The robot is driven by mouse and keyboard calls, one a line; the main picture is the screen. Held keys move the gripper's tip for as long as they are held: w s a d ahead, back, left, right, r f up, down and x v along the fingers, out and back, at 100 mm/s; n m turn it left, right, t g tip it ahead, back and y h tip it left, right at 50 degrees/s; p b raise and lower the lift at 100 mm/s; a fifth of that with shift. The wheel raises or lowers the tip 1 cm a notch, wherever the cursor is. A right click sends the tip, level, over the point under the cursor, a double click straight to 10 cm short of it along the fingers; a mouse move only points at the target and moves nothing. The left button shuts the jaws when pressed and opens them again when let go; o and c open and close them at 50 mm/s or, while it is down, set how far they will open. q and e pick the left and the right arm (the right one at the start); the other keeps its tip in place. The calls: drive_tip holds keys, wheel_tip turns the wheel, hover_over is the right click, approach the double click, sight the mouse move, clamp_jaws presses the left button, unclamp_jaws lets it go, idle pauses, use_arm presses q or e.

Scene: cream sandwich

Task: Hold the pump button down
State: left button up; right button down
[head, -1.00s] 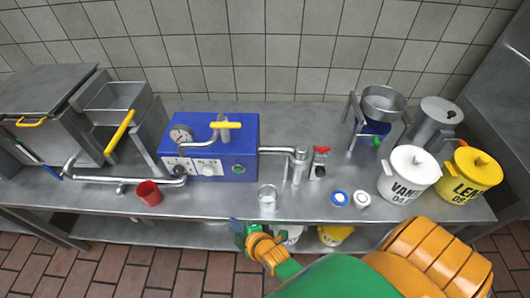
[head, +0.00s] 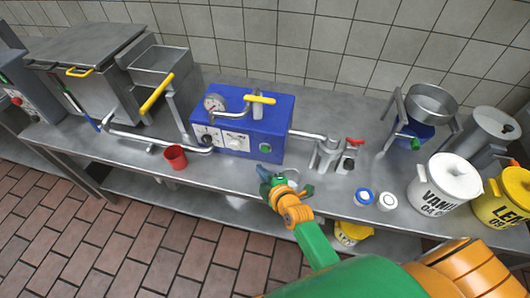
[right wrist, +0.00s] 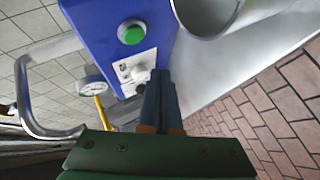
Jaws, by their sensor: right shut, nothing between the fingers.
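The blue pump box (head: 235,125) stands on the steel counter, with a round green button (head: 265,147) on the right of its front face. In the right wrist view the green button (right wrist: 132,33) shows unobstructed on the blue face. My right gripper (head: 264,173) is shut and empty, in front of the box and below the button in the head view. In the right wrist view its closed fingertips (right wrist: 158,76) point at the box and are apart from the button. My left gripper is not in view.
A metal cup (right wrist: 205,12) is close to my right gripper. A red cup (head: 175,157) stands at the counter's front left. A pipe with a red-handled valve (head: 352,142) is right of the box. White and yellow tubs (head: 447,183) stand farther right.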

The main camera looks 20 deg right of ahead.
sight(262, 151)
drive_tip(key=w+d, duration=0.1)
drive_tip(key=w+b, duration=0.1)
drive_tip(key=w, duration=0.1)
drive_tip(key=shift+d+f, duration=0.15)
drive_tip(key=shift+d, duration=0.25)
drive_tip(key=shift+w+d, duration=0.3)
drive_tip(key=shift+w, duration=0.05)
idle(0.9)
idle(0.5)
drive_tip(key=shift+w+d+b, duration=0.25)
drive_tip(key=shift+w+b, duration=0.1)
drive_tip(key=shift+b, duration=0.05)
drive_tip(key=shift+w+d, duration=0.25)
drive_tip(key=shift+w, duration=0.1)
idle(4.8)
